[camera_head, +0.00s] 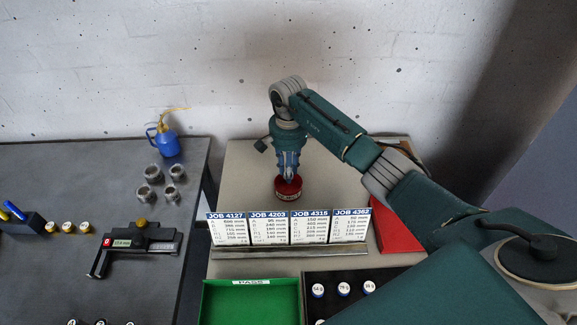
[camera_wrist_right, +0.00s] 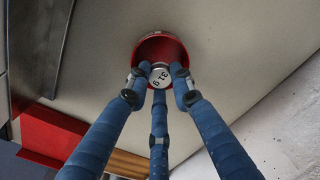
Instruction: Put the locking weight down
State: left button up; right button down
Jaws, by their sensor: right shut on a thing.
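My right gripper (camera_head: 288,176) points down over a small round red dish (camera_head: 288,194) at the back of the light table. In the wrist view, the gripper's three blue fingers (camera_wrist_right: 158,84) are shut on a small weight (camera_wrist_right: 159,74) with a pale top marked 31 g. The weight is at the mouth of the red dish (camera_wrist_right: 150,41); I cannot tell whether it touches the bottom. In the head view the fingers hide the weight. My left gripper is not in view.
Several job cards (camera_head: 289,227) stand in a rack in front of the dish. A green tray (camera_head: 207,292) and a dark tray (camera_head: 390,277) with capped weights lie nearer. A red object (camera_head: 392,237) is at right. The left table holds a caliper (camera_head: 139,240) and blue oiler (camera_head: 165,143).

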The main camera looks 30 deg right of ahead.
jog(key=shift+f+b, duration=0.95)
jog(key=shift+f, duration=1.15)
jog(key=c, duration=1.4)
grip_release()
jog(key=shift+c, duration=0.2)
jog(key=shift+r+p, duration=1.9)
jog(key=shift+r, duration=1.65)
